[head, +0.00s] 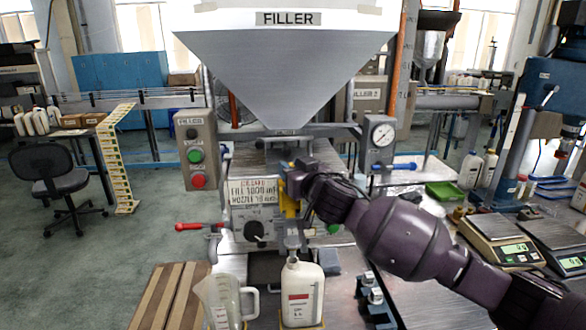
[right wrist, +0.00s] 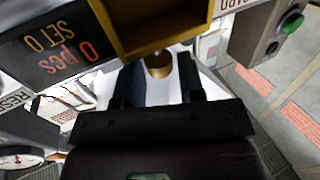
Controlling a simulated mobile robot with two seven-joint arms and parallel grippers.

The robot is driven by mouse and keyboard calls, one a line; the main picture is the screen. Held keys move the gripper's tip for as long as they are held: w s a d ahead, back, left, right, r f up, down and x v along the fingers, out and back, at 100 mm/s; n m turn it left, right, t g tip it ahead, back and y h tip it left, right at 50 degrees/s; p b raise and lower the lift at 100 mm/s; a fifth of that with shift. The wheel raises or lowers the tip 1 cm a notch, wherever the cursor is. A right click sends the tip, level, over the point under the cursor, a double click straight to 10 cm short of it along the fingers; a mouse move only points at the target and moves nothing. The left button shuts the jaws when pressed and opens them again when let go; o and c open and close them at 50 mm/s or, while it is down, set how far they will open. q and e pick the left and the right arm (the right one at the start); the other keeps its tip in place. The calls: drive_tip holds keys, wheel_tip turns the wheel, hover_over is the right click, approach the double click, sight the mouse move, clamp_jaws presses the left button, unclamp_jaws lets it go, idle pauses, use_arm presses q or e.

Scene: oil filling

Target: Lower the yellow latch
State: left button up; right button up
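The yellow latch (head: 291,207) is on the front of the filler, just right of the white sign, and is partly hidden by my right gripper. In the right wrist view a yellow block-like part (right wrist: 150,28), apparently the latch, fills the top middle, just past the fingertips. A round brass piece (right wrist: 159,66) shows between the fingers. My right gripper (head: 296,180) is at the latch in the head view. In the right wrist view its two dark fingers (right wrist: 160,75) stand apart; I see nothing clamped between them. My left gripper is not in view.
A steel hopper (head: 286,75) rises above the filler. A button panel (head: 197,150) and red-handled lever (head: 200,227) are left of the sign, a gauge (head: 381,135) right. A white bottle (head: 301,290) and clear jug (head: 215,300) stand in front. Scales (head: 500,240) are at right.

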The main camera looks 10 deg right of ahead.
drive_tip(key=shift+c, duration=0.5)
clamp_jaws()
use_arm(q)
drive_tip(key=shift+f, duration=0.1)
use_arm(e)
drive_tip(key=s+b, duration=0.1)
drive_tip(key=b, duration=0.1)
drive_tip(key=f+t+b, duration=0.1)
drive_tip(key=b, duration=0.1)
drive_tip(key=shift+s+n+y, duration=0.3)
drive_tip(key=shift+s+y, duration=0.1)
use_arm(q)
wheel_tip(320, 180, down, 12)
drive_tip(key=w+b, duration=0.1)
drive_tip(key=b, duration=0.9)
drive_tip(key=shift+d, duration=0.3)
use_arm(e)
drive_tip(key=shift+s+f+n+t+y, duration=0.25)
drive_tip(key=shift+s+n+t+y, duration=0.4)
drive_tip(key=shift+s, duration=0.3)
drive_tip(key=shift+s+f+n+t+y, duration=0.3)
drive_tip(key=shift+s+n+t+y, duration=0.2)
drive_tip(key=shift+s+t, duration=0.35)
drive_tip(key=shift+s+f+n+t+y, duration=0.25)
drive_tip(key=shift+s+n+t+y, duration=0.35)
drive_tip(key=shift+s, duration=0.4)
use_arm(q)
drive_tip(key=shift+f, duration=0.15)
